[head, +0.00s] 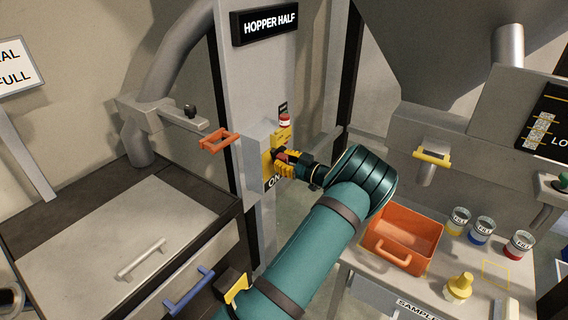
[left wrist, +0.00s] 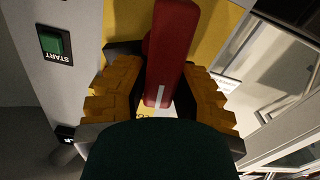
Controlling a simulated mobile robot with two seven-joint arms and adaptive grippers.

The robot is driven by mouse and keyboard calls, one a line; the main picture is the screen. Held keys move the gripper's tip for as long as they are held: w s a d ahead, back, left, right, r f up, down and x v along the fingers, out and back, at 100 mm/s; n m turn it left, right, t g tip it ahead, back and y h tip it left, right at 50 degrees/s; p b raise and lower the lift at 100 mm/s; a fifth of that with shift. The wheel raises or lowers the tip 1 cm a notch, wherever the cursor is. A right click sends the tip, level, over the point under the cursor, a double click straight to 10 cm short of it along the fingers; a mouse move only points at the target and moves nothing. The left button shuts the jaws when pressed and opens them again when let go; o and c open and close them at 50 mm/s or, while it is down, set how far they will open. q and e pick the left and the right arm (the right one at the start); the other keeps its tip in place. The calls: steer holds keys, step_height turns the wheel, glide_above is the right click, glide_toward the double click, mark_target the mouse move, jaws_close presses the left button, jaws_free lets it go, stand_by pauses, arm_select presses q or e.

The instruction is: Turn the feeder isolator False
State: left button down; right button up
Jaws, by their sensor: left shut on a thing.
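The feeder isolator is a red handle on a yellow plate (head: 267,162), on the front of a grey box on the upright post. An ON label (head: 273,182) shows below it. My left gripper (head: 284,162) is shut on the red handle and hides most of it in the head view. In the left wrist view the red handle (left wrist: 171,50) stands lengthwise between the yellow finger pads, with a white line near its lower end. The left gripper (left wrist: 160,95) has a pad on each side of it. My right gripper is not in view.
A red button (head: 285,120) sits above the isolator, and a green START button (left wrist: 52,43) shows beside it. An orange handle (head: 219,140) juts out left of the post. An orange bin (head: 402,238) and several small pots stand on the right bench. A cabinet stands at left.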

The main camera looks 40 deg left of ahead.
arm_select(q)
steer(key=shift+s+a+f+n+b, duration=0.1)
steer(key=shift+n+b, duration=0.25)
steer(key=shift+n, duration=0.15)
steer(key=n+b, duration=0.3)
steer(key=n, duration=0.1)
steer(key=shift+s+f+n+b, duration=0.2)
steer(key=shift+s+n+b, duration=0.1)
steer(key=shift+s+b, duration=0.1)
steer(key=shift+s+f+n+b, duration=0.1)
steer(key=shift+n+b, duration=0.45)
steer(key=shift+n, duration=0.35)
steer(key=shift+s+n+b, duration=0.15)
steer(key=shift+n+b, duration=0.25)
steer(key=shift+n, duration=0.5)
steer(key=n, duration=0.2)
steer(key=shift+s+f+n, duration=0.1)
steer(key=shift+f+n, duration=0.1)
steer(key=shift+n, duration=0.1)
steer(key=shift+f+n, duration=0.15)
steer(key=shift+n, duration=0.85)
steer(key=shift+f+n, duration=0.15)
steer(key=shift+n, duration=0.85)
